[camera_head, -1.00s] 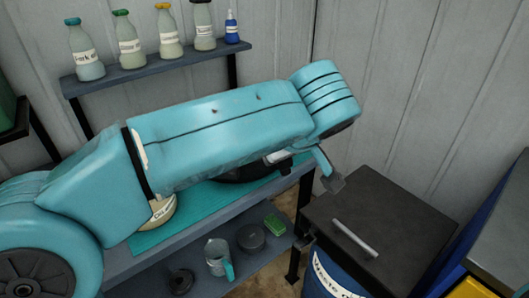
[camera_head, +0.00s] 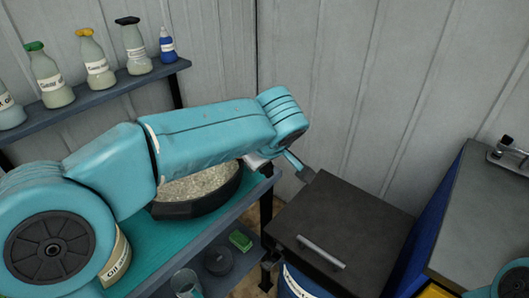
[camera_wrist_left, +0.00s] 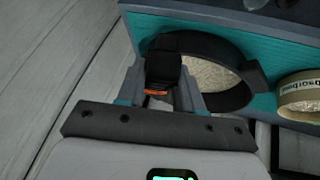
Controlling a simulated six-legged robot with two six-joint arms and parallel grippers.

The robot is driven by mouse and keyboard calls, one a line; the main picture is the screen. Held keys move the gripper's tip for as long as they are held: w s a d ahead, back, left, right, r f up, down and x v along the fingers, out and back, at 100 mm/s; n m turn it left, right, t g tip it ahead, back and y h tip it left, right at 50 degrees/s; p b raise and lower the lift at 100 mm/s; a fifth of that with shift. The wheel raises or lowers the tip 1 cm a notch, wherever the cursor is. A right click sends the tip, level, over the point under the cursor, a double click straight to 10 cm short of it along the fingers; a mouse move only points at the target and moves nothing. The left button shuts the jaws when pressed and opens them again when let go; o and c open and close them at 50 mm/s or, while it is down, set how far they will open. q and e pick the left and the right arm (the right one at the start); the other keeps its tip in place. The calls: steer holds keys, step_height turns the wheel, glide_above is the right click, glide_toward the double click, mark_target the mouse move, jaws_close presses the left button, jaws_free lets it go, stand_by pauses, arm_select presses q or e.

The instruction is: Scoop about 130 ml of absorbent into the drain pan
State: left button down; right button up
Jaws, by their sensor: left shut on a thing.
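The drain pan (camera_head: 185,208) is dark, stands on the teal mat and holds pale granules; it also shows in the left wrist view (camera_wrist_left: 240,97). The absorbent tub (camera_head: 118,262), pale with a label, is partly behind my left arm; it shows in the left wrist view (camera_wrist_left: 298,93). My left gripper (camera_wrist_left: 160,92) is at the pan's side, shut on a dark block (camera_wrist_left: 163,67) with an orange strip below it. I cannot tell whether this block is part of the pan or a scoop handle. No separate scoop is clearly visible. My right gripper is not in view.
A bench (camera_head: 228,218) carries the mat. A jug (camera_head: 186,284), a round dark item (camera_head: 218,261) and a green block (camera_head: 240,240) sit on its lower shelf. A dark-lidded waste bin (camera_head: 345,225) stands close right. Bottles line the wall shelf (camera_head: 100,92).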

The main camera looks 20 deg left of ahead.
arm_select(q)
step_height(320, 180, down, 3)
steer(key=shift+f+b, duration=0.1)
steer(key=shift+b, duration=0.6)
steer(key=shift+w+a+r+p, duration=0.1)
steer(key=shift+w+r+p, duration=0.15)
steer(key=shift+p, duration=0.15)
steer(key=r+h+p, duration=0.1)
steer(key=a+r+h+p, duration=0.1)
steer(key=shift+r+n+p, duration=0.25)
steer(key=shift+n+p, duration=0.05)
steer(key=shift+p, duration=0.1)
steer(key=shift+w+a, duration=0.1)
steer(key=shift+w, duration=0.2)
steer(key=shift+w+d+f, duration=0.2)
steer(key=shift+w+f, duration=0.05)
steer(key=shift+f, duration=0.25)
steer(key=shift+d+f+b, duration=0.1)
steer(key=shift+f+b, duration=0.1)
steer(key=shift+b, duration=0.4)
steer(key=shift+a+r+n+t+h+b, duration=0.35)
steer(key=shift+a+r+h, duration=0.2)
steer(key=shift+a+h, duration=0.35)
steer(key=shift+r+h, duration=0.15)
steer(key=shift+h, duration=0.15)
steer(key=shift+s+r, duration=0.1)
